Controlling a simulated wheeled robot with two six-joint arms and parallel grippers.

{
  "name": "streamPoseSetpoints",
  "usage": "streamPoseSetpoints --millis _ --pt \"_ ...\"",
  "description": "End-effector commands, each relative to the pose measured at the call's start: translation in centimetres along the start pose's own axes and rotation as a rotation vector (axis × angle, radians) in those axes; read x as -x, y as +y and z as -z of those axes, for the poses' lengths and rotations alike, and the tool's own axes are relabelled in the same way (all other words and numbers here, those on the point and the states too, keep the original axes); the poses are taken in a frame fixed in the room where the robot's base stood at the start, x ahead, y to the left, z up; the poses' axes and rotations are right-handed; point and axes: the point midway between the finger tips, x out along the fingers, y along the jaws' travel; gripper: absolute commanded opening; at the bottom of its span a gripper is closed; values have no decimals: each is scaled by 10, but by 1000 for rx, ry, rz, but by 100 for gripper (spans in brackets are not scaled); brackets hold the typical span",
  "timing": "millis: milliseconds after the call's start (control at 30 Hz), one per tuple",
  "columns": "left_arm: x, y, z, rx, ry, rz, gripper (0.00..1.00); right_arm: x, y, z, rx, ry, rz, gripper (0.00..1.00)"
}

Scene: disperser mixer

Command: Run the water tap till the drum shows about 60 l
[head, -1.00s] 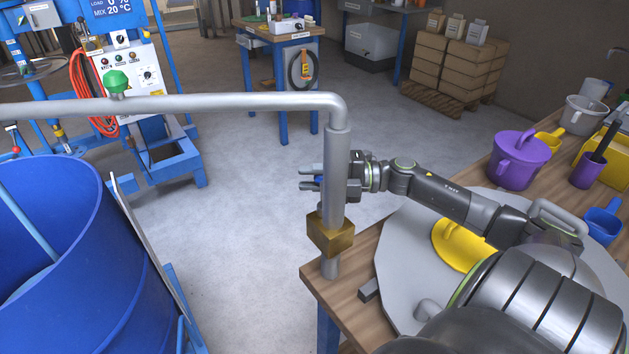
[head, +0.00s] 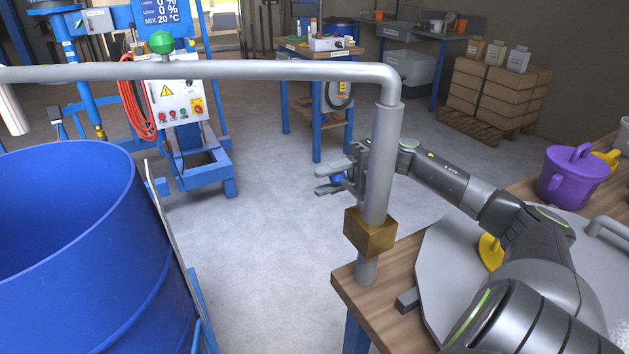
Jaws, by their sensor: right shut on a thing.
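The blue drum (head: 90,270) stands open at the lower left. No water surface or litre reading shows on it in this view. The grey water pipe (head: 250,71) runs across above the drum and bends down at the right into an upright. A brass block (head: 370,232) sits on that upright. The pale downward pipe end (head: 12,108) is at the far left; I cannot tell whether water runs from it. My left gripper is out of view.
A wooden table (head: 375,305) with a grey plate carries the upright. A purple jug (head: 572,178) stands at its right. A control cabinet (head: 172,98) on a blue frame is behind the drum. Clear floor (head: 260,230) lies between drum and table.

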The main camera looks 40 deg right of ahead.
Motion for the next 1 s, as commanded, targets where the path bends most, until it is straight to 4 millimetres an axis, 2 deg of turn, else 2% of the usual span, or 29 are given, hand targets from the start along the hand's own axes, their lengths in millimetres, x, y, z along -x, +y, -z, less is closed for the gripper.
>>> streamPoseSetpoints --millis 200,533,567,700,1000 --pt "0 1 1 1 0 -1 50 6 -1 5 -1 14 1 0" --pt "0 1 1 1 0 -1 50 6 0 5 0 17 0 0" --pt "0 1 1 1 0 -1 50 6 0 5 0 17 0 31" --pt "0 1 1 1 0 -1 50 6 0 5 0 16 0 49" --pt "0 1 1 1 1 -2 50 7 0 4 0 14 0 50"
